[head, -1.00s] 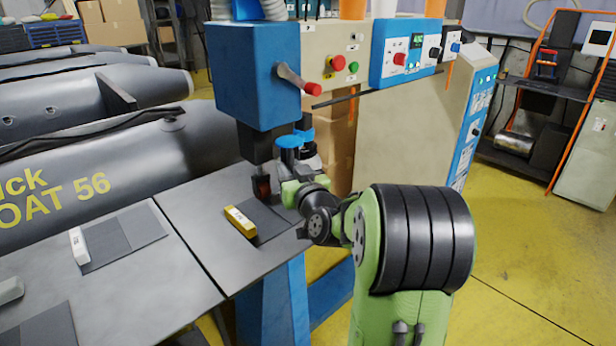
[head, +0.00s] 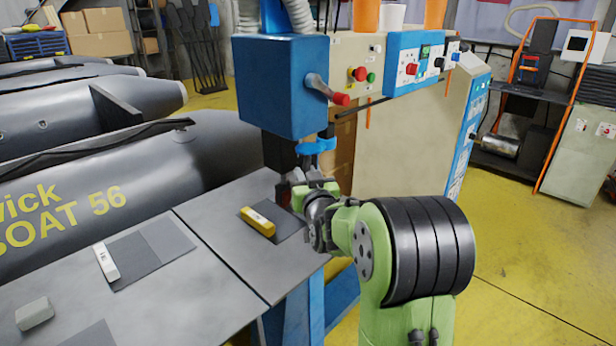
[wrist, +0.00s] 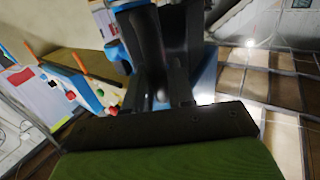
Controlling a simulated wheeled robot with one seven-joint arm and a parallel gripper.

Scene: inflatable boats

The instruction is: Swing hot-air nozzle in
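The welding machine's blue head box (head: 281,88) stands over the dark table, with a red-knobbed lever (head: 325,90) on its side. A black column goes down from it, and its lower end is largely hidden by my gripper. A blue part with black fittings (head: 317,147), perhaps of the hot-air nozzle, is just behind and above my gripper; I cannot make out the nozzle itself. My gripper (head: 294,185) is at the column's lower end. In the wrist view, dark fingers (wrist: 161,88) face a large black part (wrist: 165,35); contact and grip are unclear.
A yellow block (head: 258,222) on a dark patch lies on the table (head: 225,275), left of my gripper. A white block (head: 107,262) and a grey block (head: 35,313) lie farther left. Grey boats (head: 110,165) fill the back left. The control panel (head: 415,62) is right; yellow floor is open beyond.

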